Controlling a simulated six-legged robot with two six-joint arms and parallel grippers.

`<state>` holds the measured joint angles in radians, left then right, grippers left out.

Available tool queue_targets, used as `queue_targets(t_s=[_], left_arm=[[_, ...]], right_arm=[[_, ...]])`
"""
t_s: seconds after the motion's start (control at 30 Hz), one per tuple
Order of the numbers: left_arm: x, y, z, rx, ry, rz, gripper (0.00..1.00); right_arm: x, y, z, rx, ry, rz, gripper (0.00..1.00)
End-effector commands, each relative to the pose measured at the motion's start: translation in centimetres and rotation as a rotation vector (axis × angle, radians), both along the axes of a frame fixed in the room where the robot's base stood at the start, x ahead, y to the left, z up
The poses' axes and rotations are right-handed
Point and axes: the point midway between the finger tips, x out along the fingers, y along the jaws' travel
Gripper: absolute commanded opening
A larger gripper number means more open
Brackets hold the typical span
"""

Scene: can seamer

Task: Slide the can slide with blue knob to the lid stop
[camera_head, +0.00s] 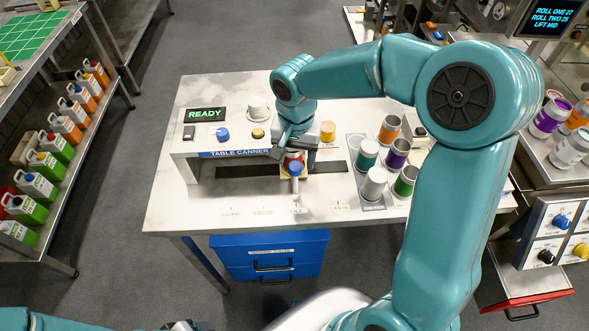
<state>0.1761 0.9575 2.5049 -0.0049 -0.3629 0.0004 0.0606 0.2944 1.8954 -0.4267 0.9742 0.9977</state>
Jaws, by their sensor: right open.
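The can slide's blue knob (295,168) sits at the front of the white table canner (220,148), at the dark slot (240,171). A can with some red and white shows just behind the knob, mostly hidden by my gripper. My right gripper (294,153) points down from above, right over the can and knob. Its fingers are open; I cannot tell whether they touch the knob. Small labels (262,211) run along the tabletop in front of the slot, too small to read surely, so I cannot pick out the lid stop. Of my left arm only parts show at the bottom left.
A READY display (206,114), another blue knob (221,134) and a yellow knob (258,133) are on the canner. Several cans (374,183) stand on a mat to the right. A blue drawer unit (268,256) is under the table. The tabletop's front left is clear.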

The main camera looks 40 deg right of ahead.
Motion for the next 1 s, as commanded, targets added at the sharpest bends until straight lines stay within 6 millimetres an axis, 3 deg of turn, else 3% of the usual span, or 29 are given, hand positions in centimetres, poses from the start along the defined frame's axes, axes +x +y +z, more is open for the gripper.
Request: queue_targets(t_s=[0.1,0.3,0.7,0.73,0.77,0.9,1.0], left_arm=[[0.0,0.0,0.3,0.0,0.0,0.0,0.61],[0.0,0.0,0.6,0.0,0.0,0.0,0.61],[0.0,0.0,0.6,0.0,0.0,0.0,0.61],[0.0,0.0,0.6,0.0,0.0,0.0,0.61],[0.0,0.0,0.6,0.0,0.0,0.0,0.61],[0.0,0.0,0.6,0.0,0.0,0.0,0.61],[0.0,0.0,0.6,0.0,0.0,0.0,0.61]], right_arm=[[0.0,0.0,-2.7,0.0,0.006,0.0,0.61],[0.3,0.0,-5.8,-0.001,0.004,0.0,0.61],[0.5,0.0,-6.9,0.0,0.0,0.0,0.61],[0.5,0.0,-6.9,0.0,0.0,0.0,0.57],[0.5,0.0,-6.9,0.0,0.0,0.0,0.47],[0.5,0.0,-6.8,0.0,0.0,0.0,0.02],[0.5,0.0,-6.8,0.001,-0.001,0.0,0.0]])
